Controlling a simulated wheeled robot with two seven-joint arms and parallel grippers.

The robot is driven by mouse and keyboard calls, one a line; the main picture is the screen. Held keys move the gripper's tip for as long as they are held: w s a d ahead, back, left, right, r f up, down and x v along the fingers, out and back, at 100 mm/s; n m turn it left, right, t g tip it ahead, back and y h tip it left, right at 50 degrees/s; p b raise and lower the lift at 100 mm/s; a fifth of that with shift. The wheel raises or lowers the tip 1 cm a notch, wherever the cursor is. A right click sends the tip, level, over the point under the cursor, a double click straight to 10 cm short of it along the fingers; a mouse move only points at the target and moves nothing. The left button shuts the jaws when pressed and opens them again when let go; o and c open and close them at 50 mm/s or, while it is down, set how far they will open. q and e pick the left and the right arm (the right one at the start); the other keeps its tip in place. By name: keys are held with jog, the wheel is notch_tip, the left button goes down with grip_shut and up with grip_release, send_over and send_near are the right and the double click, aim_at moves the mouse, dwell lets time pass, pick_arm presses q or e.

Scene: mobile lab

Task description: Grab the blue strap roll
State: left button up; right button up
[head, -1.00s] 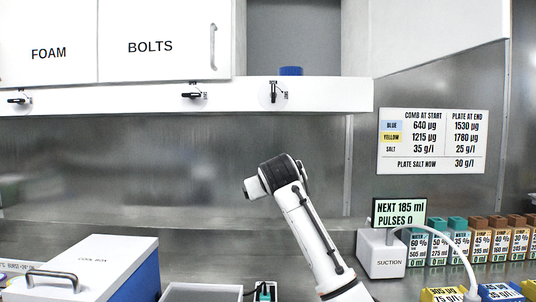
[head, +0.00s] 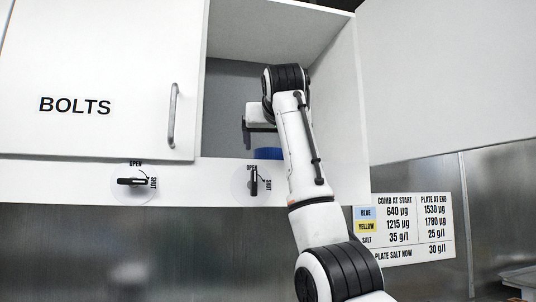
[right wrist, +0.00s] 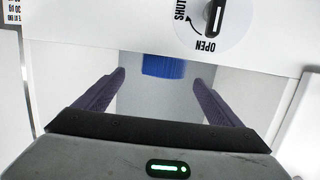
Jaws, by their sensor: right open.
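The blue strap roll (head: 267,153) sits low in the open cupboard bay in the head view, partly hidden by my right arm. In the right wrist view the blue roll (right wrist: 163,66) shows between the two fingers in the picture, near the fingertip level, with its upper part cut off by the white ledge. My right gripper (head: 260,124) is at the bay, above the roll in the head view. In the right wrist view the right gripper (right wrist: 160,79) is open, with dark fingers apart and nothing held. My left gripper is not in view.
The white ledge (head: 80,173) runs below the bay and carries a black valve handle (head: 254,181) under the roll. The closed BOLTS door (head: 95,75) with a metal handle (head: 173,115) borders the bay on the left. A white side wall (head: 345,100) bounds it on the right.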

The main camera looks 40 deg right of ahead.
aim_at(270, 148)
jog(key=p+x, duration=0.1)
jog(key=x, duration=0.1)
jog(key=p+x, duration=0.1)
jog(key=x, duration=0.2)
jog(key=shift+w+a+r+p, duration=0.1)
jog(key=shift+w+r+p, duration=0.1)
jog(key=shift+w+p, duration=0.1)
jog(key=shift+w+f, duration=0.1)
jog(key=shift+w, duration=0.05)
jog(key=shift+c, duration=1.2)
jog(key=c, duration=1.1)
